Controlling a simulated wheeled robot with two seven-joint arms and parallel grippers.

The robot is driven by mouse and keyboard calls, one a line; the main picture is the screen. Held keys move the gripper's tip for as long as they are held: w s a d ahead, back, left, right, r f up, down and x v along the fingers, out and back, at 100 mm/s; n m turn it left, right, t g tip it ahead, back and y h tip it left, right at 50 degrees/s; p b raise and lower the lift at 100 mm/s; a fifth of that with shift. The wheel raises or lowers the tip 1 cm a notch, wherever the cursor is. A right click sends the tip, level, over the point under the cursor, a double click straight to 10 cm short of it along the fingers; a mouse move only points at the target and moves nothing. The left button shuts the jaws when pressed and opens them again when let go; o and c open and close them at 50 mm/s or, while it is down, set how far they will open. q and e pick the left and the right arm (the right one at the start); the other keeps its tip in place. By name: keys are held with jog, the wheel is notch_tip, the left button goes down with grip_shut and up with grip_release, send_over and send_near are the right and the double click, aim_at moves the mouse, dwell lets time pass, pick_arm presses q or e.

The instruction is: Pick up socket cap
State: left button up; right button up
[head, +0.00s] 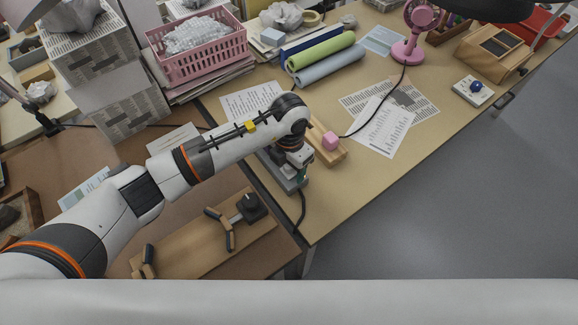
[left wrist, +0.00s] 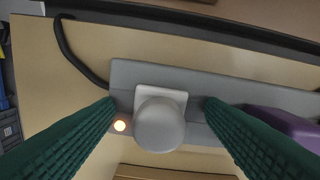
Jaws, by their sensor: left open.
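The socket cap (left wrist: 160,122) is a pale grey rounded knob on a white square plate, seated on a grey power strip (left wrist: 210,85) in the left wrist view. My left gripper (left wrist: 158,104) is open, with one green ribbed finger on each side of the cap and a gap to it on both sides. In the head view my left gripper (head: 294,172) is over the grey power strip (head: 267,160) at the desk edge, and the cap is hidden there. My right gripper is not in view.
A wooden block with a pink piece (head: 330,142) stands close by; papers (head: 385,128) lie right.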

pick_arm(q)
jog(key=shift+c, duration=0.5)
jog(key=c, duration=1)
